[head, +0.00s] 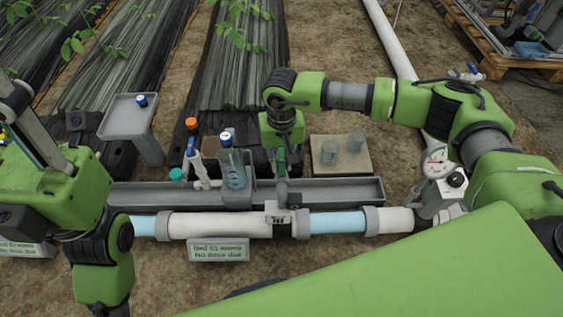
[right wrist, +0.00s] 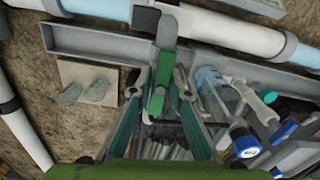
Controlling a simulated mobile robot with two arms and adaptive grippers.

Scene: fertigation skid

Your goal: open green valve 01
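The green valve's lever (right wrist: 158,98) points away from the pipe, across its length, in the right wrist view. Its grey body (head: 280,213) sits on the white and light-blue pipe (head: 220,225) in the head view. My right gripper (head: 281,165) reaches down over the lever; the arm partly hides the lever. In the right wrist view, my right gripper (right wrist: 159,80) is open, one finger on each side of the lever, with gaps visible. My left arm's end (head: 45,190) is at the left of the head view, and its finger state is unclear.
A grey trough (head: 330,190) runs behind the pipe. A gauge (head: 436,162) is further right.

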